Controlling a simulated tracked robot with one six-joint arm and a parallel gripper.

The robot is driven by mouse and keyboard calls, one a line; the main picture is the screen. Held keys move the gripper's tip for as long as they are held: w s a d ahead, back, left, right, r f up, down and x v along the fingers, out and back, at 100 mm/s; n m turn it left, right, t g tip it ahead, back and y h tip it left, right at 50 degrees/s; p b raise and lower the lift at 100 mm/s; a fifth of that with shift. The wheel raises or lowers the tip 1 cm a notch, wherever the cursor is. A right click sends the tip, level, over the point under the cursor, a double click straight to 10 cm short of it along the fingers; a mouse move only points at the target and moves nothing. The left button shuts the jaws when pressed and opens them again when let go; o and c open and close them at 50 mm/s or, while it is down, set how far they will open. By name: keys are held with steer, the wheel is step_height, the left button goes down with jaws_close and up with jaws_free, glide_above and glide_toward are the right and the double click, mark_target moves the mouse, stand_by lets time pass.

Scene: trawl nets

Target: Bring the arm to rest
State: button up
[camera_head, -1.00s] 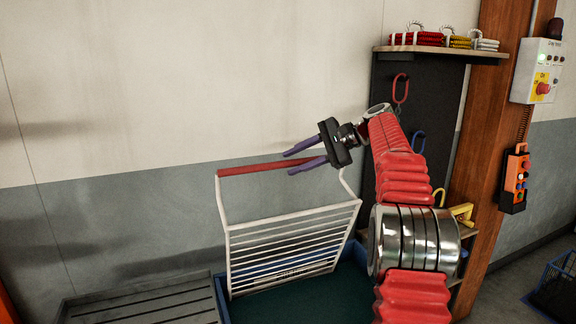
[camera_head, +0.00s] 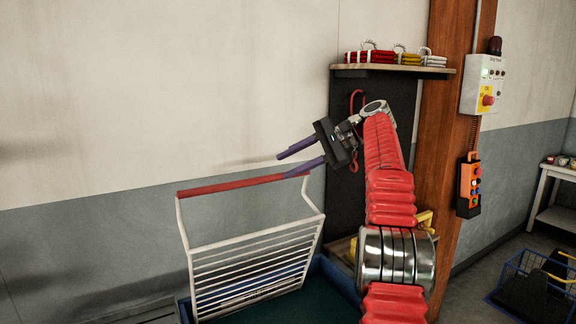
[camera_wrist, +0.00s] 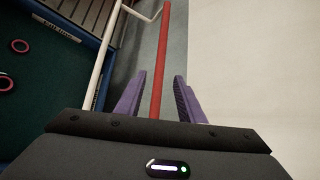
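My gripper (camera_head: 283,166) is at the end of my arm, raised, with its two purple fingers pointing left. The fingers are spread apart, with nothing held. A white barred gate with a red top bar (camera_head: 225,186) stands below and left of it. In the head view the lower finger overlaps the right end of the red bar. In the wrist view the red bar (camera_wrist: 160,60) runs between the fingers of my gripper (camera_wrist: 151,82). I cannot tell whether they touch.
The gate stands at a blue-rimmed tub (camera_head: 338,275). A wooden shelf (camera_head: 395,70) with coloured bundles is behind the arm, above a dark board with a red hook (camera_head: 356,100). A wooden post (camera_head: 441,160) carries a control box (camera_head: 483,85) and an orange pendant (camera_head: 469,185).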

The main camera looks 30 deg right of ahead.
steer(key=shift+a, duration=0.15)
steer(key=s+a+f+n+g+h, duration=0.15)
steer(key=s+a, duration=0.35)
steer(key=a, duration=0.5)
steer(key=s+a+f+n+g+h, duration=0.1)
steer(key=s+a+f+n+h, duration=0.25)
steer(key=a, duration=0.75)
steer(key=s+a+f+n+h, duration=0.2)
steer(key=s+a+f+n, duration=0.1)
steer(key=s+f, duration=0.6)
steer(key=s+a+f+n+h, duration=0.2)
steer(key=s+a+f+n, duration=0.2)
steer(key=s+f, duration=0.6)
steer(key=shift+s+f+n, duration=0.2)
steer(key=shift+s+n, duration=1)
steer(key=shift+s, duration=2.15)
steer(key=shift+a+t, duration=0.15)
steer(key=shift+t, duration=0.1)
